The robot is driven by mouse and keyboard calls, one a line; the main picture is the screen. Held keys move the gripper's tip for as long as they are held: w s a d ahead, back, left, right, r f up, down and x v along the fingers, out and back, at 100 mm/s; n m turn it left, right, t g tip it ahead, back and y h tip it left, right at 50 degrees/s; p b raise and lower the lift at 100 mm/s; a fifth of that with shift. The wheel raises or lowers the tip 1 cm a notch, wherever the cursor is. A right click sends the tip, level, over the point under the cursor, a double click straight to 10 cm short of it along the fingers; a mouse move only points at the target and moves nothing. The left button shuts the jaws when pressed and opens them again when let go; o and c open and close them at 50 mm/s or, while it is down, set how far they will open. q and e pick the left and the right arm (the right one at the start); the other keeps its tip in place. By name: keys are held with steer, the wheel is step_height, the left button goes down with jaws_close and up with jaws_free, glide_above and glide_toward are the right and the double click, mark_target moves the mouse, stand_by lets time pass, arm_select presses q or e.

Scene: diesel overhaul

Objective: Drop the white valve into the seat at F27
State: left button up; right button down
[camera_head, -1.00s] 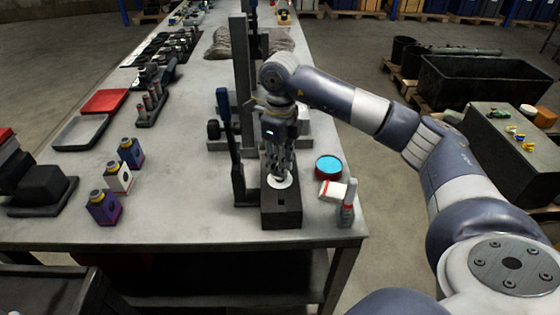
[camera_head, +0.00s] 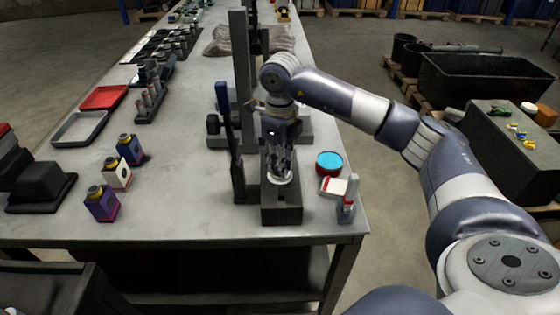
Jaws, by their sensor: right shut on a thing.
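My right gripper (camera_head: 280,168) points down over a black block (camera_head: 281,214) near the front edge of the workbench. It is shut on the white valve (camera_head: 281,180), whose pale round disc shows just below the fingertips, at the top of the block. Whether the disc touches the block cannot be told. A slot shows in the block's top in front of the disc. I cannot read any F27 label. My left gripper is not in view.
A red tin with blue contents (camera_head: 329,162), a white-and-red box (camera_head: 333,186) and a small tube (camera_head: 348,198) stand close right. Several bottles (camera_head: 117,174) and trays (camera_head: 80,129) are at left.

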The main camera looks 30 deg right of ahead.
steer(key=shift+f, duration=0.2)
stand_by(0.3)
steer(key=c, duration=1.4)
jaws_free()
steer(key=shift+c, duration=0.2)
steer(key=shift+o, duration=0.2)
steer(key=o, duration=0.3)
steer(key=shift+o, duration=0.2)
steer(key=shift+r, duration=0.15)
steer(key=shift+r+p, duration=2.55)
steer(key=shift+r, duration=1.35)
